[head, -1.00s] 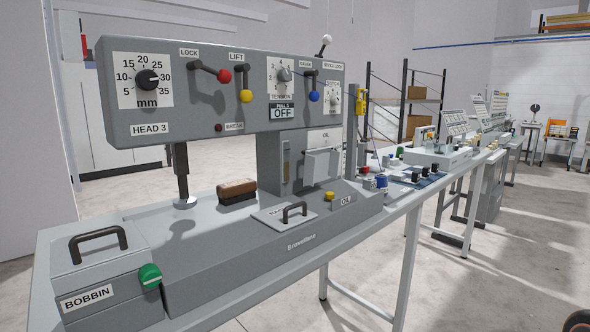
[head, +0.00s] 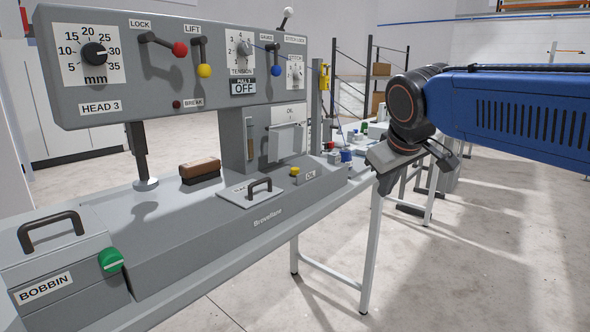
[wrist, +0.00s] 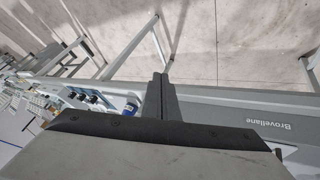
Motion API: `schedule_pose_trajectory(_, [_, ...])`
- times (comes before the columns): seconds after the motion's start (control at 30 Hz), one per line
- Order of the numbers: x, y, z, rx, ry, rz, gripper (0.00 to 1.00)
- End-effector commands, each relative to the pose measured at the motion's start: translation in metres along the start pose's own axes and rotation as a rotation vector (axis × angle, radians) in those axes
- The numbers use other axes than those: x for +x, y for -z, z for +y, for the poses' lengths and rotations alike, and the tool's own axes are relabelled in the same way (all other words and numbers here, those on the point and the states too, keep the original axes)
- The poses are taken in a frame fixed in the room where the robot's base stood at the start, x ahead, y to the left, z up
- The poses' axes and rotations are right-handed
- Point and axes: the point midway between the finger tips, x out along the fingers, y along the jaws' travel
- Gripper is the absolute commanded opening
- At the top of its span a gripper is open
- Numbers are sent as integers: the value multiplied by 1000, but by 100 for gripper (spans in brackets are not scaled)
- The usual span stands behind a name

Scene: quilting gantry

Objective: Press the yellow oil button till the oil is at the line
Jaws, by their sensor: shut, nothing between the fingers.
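The yellow oil button (head: 295,171) sits on the sloped front of the grey machine base, just left of a small OIL label (head: 310,175). A narrow gauge window (head: 250,140) shows on the column behind; its oil level and line are too small to read. My gripper (head: 386,184) is in front of and to the right of the button, past the table edge, apart from it. In the wrist view the fingers (wrist: 160,88) are together and empty, over the base edge and floor. The yellow button is not visible in the wrist view.
A flat hatch with a black handle (head: 260,188) lies left of the button. A brown-topped brush (head: 200,170) rests behind it. The bobbin box (head: 55,250) stands front left. A grey cover box (head: 286,141) juts out above the button.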

Motion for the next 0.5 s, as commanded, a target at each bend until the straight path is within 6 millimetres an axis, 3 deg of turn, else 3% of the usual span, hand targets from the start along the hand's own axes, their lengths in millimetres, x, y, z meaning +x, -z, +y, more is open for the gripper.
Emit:
schedule_pose_trajectory(0.1, [-2, 49, -9, -63, -8, 29, 0])
schedule_pose_trajectory(0.5, [-14, 197, -58, -245, -46, 137, 0])
